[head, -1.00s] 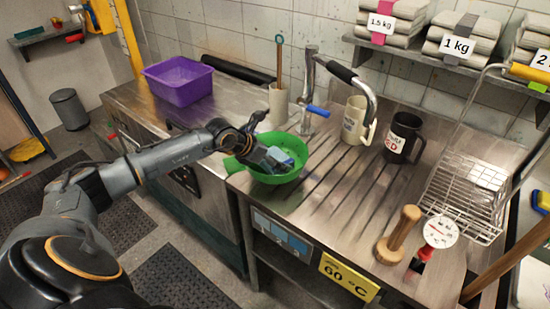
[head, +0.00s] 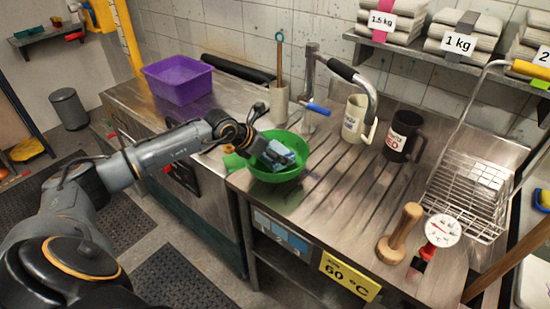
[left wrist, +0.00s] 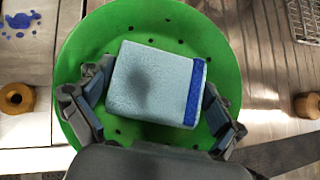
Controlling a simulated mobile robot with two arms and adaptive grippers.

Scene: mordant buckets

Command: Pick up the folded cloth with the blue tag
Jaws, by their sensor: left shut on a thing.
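The folded cloth (left wrist: 150,82) is a pale blue block with a dark blue band, its tag (left wrist: 194,93), along its right edge in the left wrist view. In the head view the cloth (head: 281,149) shows partly, at the green colander (head: 277,176). My left gripper (left wrist: 154,102) has one finger at each side of the cloth and is shut on it. In the left wrist view the round, perforated colander (left wrist: 113,33) lies behind the cloth. Whether the cloth still touches the colander cannot be told. My right gripper is not in view.
The colander is on the metal drainboard, below the tap (head: 309,90). A cream mug (head: 353,118), a black mug (head: 402,136), a wooden pestle-like tool (head: 399,235) and a wire rack (head: 468,190) stand to the right. A purple tub (head: 178,80) is at the left.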

